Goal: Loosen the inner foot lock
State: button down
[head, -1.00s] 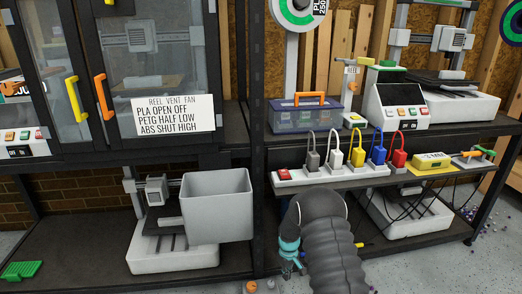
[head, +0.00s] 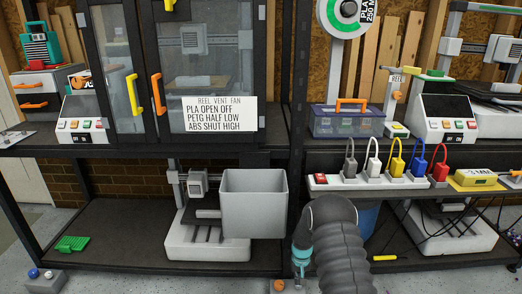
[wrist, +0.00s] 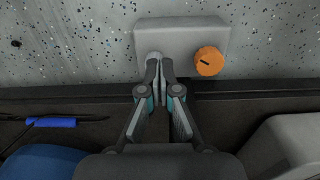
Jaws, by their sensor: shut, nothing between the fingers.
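A grey foot block (wrist: 180,30) lies on the speckled floor in the wrist view. It carries an orange knob (wrist: 208,62) with a dark slot on the right and a pale grey round knob (wrist: 154,56) on the left, partly hidden by my fingertips. My gripper (wrist: 160,66) is shut and empty, its tips at the pale knob; I cannot tell whether they touch. In the head view, my gripper (head: 300,274) points down beside the orange knob (head: 278,285) at the bottom edge. I cannot tell from the pictures which knob is the inner lock.
Another foot block (head: 44,284) with a blue and a pale knob stands at the lower left. A grey bin (head: 254,205) sticks out left of my arm. A power strip (head: 370,181) with several plugs runs above it. A blue-handled tool (wrist: 54,122) and cables lie near the gripper.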

aim_at(297, 287)
jog(key=shift+f+b, duration=1.5)
jog(key=shift+f, duration=1.3)
jog(key=shift+w, duration=0.15)
jog(key=shift+d+b, duration=0.4)
jog(key=shift+b, duration=0.55)
jog(key=shift+r, duration=0.1)
jog(key=shift+s, duration=0.5)
notch_tip(297, 287, up, 6)
jog(key=p, duration=0.2)
jog(key=shift+p, duration=0.35)
